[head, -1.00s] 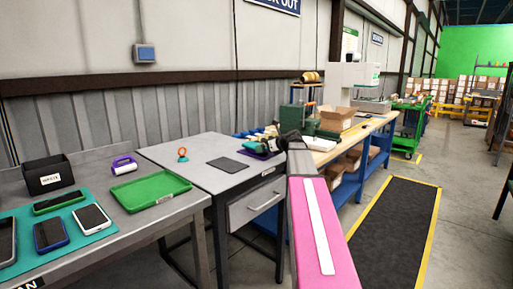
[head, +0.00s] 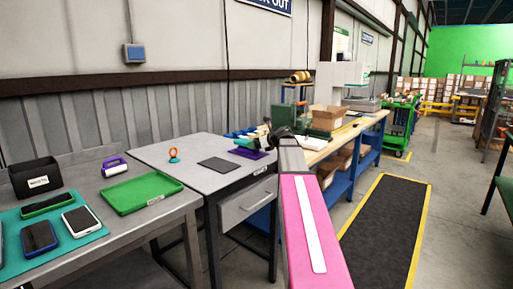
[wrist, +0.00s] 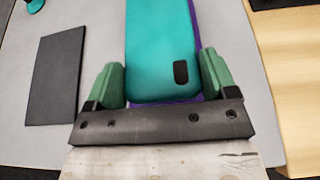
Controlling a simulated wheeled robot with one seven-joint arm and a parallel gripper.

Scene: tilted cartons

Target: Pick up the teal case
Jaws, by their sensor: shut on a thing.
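The teal case (wrist: 160,45) lies lengthwise between the two green fingers of my gripper (wrist: 161,72) in the wrist view. A finger presses each long side, so the gripper is shut on it. The case has a dark rounded cutout near its close end. A purple thing (wrist: 196,30) shows beneath and along its right side; whether they touch is unclear. In the head view, my gripper (head: 256,137) is over the right end of the grey table (head: 190,153), above the purple thing (head: 247,153). The case is small and partly hidden there.
A flat dark pad (head: 216,164) lies left of the gripper, with an orange ring-shaped item (head: 173,155) beyond. A nearer table bears a green tray (head: 141,195), a black box (head: 35,178) and phones. A wooden-topped bench (head: 335,140) stands to the right.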

